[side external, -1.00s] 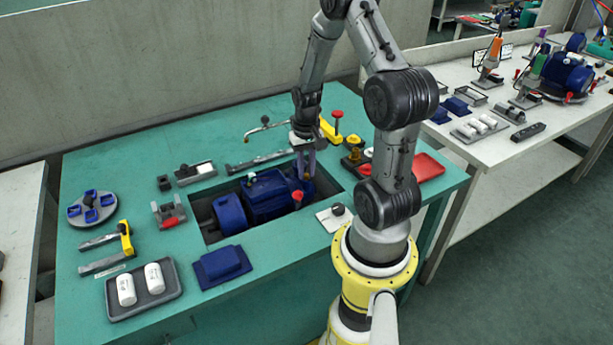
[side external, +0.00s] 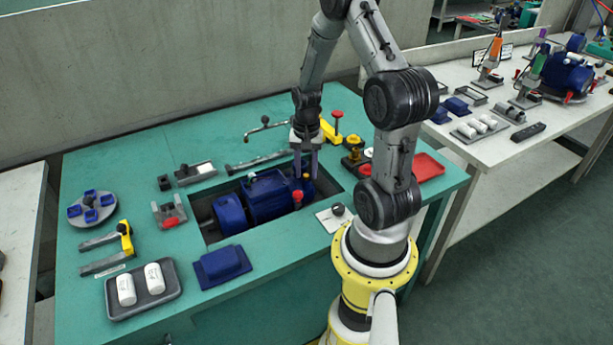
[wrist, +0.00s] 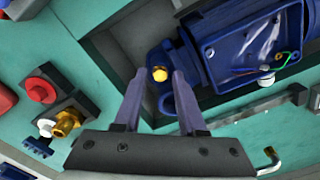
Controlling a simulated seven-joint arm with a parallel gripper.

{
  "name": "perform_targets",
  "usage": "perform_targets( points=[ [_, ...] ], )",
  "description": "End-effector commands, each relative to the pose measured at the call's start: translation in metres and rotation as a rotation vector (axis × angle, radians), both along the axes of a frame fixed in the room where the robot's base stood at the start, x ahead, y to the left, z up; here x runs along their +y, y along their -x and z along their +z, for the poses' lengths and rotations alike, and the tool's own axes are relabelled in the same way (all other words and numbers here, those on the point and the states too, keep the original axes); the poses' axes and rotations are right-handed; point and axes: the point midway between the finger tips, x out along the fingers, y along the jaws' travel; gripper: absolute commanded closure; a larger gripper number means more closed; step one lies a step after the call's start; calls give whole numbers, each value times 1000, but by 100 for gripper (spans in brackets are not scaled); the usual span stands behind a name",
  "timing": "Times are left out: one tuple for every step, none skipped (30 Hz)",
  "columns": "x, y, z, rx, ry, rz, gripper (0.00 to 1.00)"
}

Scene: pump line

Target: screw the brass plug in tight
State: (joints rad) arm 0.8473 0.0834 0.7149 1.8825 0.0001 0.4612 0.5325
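The brass plug (wrist: 160,73) shows its hex head at the end of the blue pump (wrist: 208,75), over its port. In the side view, the plug (side external: 306,176) is a small gold spot on the pump (side external: 262,196), which sits in the bench recess. My gripper (wrist: 158,74) is open, its two purple-grey fingers spread, with the plug's head in the gap between the fingertips. Gaps show on both sides; neither finger visibly touches it. In the side view my gripper (side external: 306,177) points down over the pump's right end. The plug's thread is hidden.
A black block with brass and yellow fittings (side external: 354,152) and a red tray (side external: 425,167) lie to the right. A metal bar (side external: 258,162) lies behind the recess. A blue cover (side external: 222,266) lies in front.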

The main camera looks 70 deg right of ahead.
Motion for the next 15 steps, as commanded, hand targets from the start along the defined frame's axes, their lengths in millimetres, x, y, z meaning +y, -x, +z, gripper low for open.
perform_targets(
  points=[
    [0,0,0,0,0,0,60],
    [0,0,1,0,1,0,60],
    [0,0,3,-1,2,0,60],
    [-1,-1,5,-1,2,1,60],
    [-1,-1,7,-1,2,1,60],
    [-1,-1,10,-1,2,1,60],
    [-1,-1,12,-1,2,1,60],
    [-1,-1,14,-2,3,1,60],
    [-1,-1,17,-1,2,1,60],
    [0,0,19,-1,2,1,60],
    [0,0,21,-1,2,1,60],
    [-1,0,24,-3,3,1,60],
    [-1,-1,26,-3,3,1,60],
    [-1,-1,29,-1,2,1,60],
    [-1,0,31,-1,2,1,60]
  ],
)
